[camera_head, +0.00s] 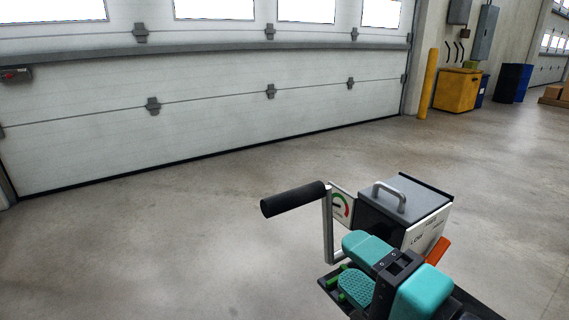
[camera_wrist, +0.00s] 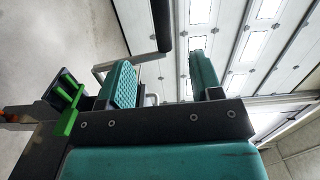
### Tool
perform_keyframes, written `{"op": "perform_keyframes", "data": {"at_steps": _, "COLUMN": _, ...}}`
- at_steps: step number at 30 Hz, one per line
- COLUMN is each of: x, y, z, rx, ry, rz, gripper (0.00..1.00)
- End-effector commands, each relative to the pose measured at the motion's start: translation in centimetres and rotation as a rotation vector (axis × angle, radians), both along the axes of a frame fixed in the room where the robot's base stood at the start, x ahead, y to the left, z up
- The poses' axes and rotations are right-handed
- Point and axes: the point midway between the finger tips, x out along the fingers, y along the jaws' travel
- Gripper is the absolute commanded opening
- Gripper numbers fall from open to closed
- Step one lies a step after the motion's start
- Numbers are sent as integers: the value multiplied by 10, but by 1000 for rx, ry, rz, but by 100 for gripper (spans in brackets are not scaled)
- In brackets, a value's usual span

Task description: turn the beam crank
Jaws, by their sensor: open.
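The beam crank's black cylindrical grip (camera_head: 292,200) sticks out to the left from a silver crank arm (camera_head: 328,228). The arm is at the left side of a grey-topped box (camera_head: 400,195) with a handle and a red-green gauge label (camera_head: 342,207). My gripper (camera_head: 350,266), with teal fingers, is low in front of the box, below and right of the grip. In the wrist view my gripper (camera_wrist: 163,82) is open and empty. The black grip (camera_wrist: 162,25) shows beyond the fingertips, in line with the gap. The silver arm (camera_wrist: 130,62) passes beyond the textured finger.
A white sectional door (camera_head: 200,120) fills the back. A yellow post (camera_head: 428,84), a yellow bin (camera_head: 457,90) and dark blue bins (camera_head: 513,83) stand at the far right. The concrete floor (camera_head: 150,250) is clear at the left.

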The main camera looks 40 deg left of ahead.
Motion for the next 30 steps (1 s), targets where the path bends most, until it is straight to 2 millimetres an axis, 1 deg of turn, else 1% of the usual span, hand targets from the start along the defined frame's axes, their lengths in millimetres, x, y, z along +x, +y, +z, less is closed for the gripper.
{"op": "perform_keyframes", "data": {"at_steps": 3, "x": 3, "y": 4, "z": 1, "rx": 19, "ry": 53, "rz": -43, "gripper": 59}}
{"op": "perform_keyframes", "data": {"at_steps": 7, "x": 5, "y": 10, "z": 2, "rx": 23, "ry": 61, "rz": -51, "gripper": 59}}
{"op": "perform_keyframes", "data": {"at_steps": 10, "x": 8, "y": 18, "z": 5, "rx": 22, "ry": 60, "rz": -49, "gripper": 59}}
{"op": "perform_keyframes", "data": {"at_steps": 14, "x": 10, "y": 33, "z": 6, "rx": 20, "ry": 59, "rz": -48, "gripper": 59}}
{"op": "perform_keyframes", "data": {"at_steps": 20, "x": 17, "y": 63, "z": 8, "rx": 24, "ry": 56, "rz": -46, "gripper": 59}}
{"op": "perform_keyframes", "data": {"at_steps": 30, "x": 24, "y": 79, "z": 9, "rx": 22, "ry": 58, "rz": -46, "gripper": 59}}
